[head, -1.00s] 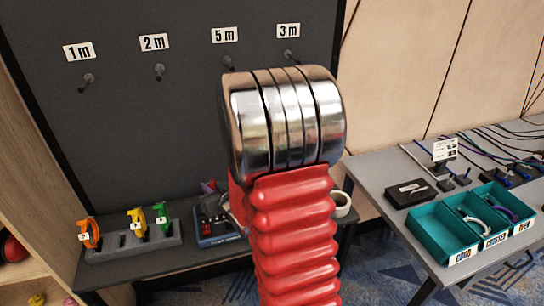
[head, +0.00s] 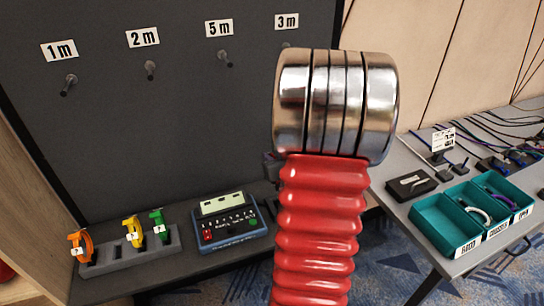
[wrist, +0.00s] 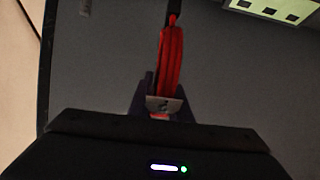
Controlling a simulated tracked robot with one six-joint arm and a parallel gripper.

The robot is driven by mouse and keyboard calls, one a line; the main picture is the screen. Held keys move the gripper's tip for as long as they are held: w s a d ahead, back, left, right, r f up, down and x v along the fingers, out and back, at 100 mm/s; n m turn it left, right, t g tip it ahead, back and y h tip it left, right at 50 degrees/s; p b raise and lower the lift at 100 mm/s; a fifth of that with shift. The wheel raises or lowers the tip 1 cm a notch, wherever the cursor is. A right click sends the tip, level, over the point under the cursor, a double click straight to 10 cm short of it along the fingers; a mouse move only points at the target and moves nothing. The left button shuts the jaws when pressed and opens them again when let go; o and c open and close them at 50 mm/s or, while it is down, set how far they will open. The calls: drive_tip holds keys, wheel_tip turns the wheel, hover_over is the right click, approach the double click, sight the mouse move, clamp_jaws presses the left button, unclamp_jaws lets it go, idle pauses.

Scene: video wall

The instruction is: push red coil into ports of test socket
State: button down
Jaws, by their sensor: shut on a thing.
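The red coil (wrist: 172,60) stands out in the wrist view, with a pale label at its near end and a dark tip at its far end. My gripper (wrist: 164,98) is shut on it near the label; its dark fingers show on both sides. The test socket is the blue-grey tester (head: 228,221) on the dark bench. A pale part of it with several dark ports (wrist: 270,11) shows at the top right in the wrist view, apart from the coil. In the head view my red arm hides the coil and most of my gripper.
Orange (head: 82,244), yellow (head: 133,231) and green (head: 159,224) coils stand in a grey rack (head: 120,256) left of the tester. Pegs with length labels are on the dark board (head: 130,120). A teal divided tray (head: 445,243) is on the right table.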

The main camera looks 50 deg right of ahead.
drive_tip(key=shift+s+d+f, duration=0.1)
drive_tip(key=shift+s+d, duration=0.1)
drive_tip(key=shift+s, duration=0.1)
drive_tip(key=shift+f, duration=3)
drive_tip(key=shift+s, duration=0.2)
drive_tip(key=shift+f, duration=2.3)
idle(1.4)
drive_tip(key=c, duration=1.5)
unclamp_jaws()
drive_tip(key=shift+c, duration=0.2)
